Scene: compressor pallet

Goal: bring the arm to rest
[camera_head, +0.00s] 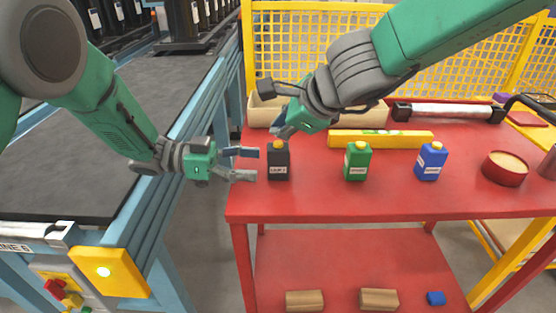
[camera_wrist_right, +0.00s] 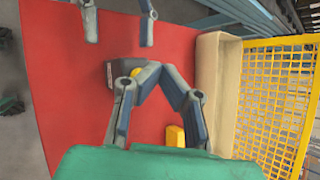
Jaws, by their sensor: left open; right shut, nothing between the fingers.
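My left gripper (camera_head: 245,163) comes in from the left in the head view. It is open and empty, its fingers pointing at the black bottle with the yellow cap (camera_head: 279,163) at the red table's left end. My right gripper (camera_head: 280,131) hangs just behind and above that bottle, partly hidden by its own arm. It is shut with nothing held. In the right wrist view the right gripper's fingers (camera_wrist_right: 158,82) meet above the table, partly covering the black bottle (camera_wrist_right: 122,70). The left gripper's fingertips (camera_wrist_right: 118,22) show at that view's top.
A green bottle (camera_head: 357,162) and a blue bottle (camera_head: 431,161) stand on the red table (camera_head: 320,198). A yellow box (camera_head: 381,139) and a beige bin (camera_head: 262,110) lie behind. A round red tin (camera_head: 505,169) is at right. A conveyor (camera_head: 60,150) runs along the left.

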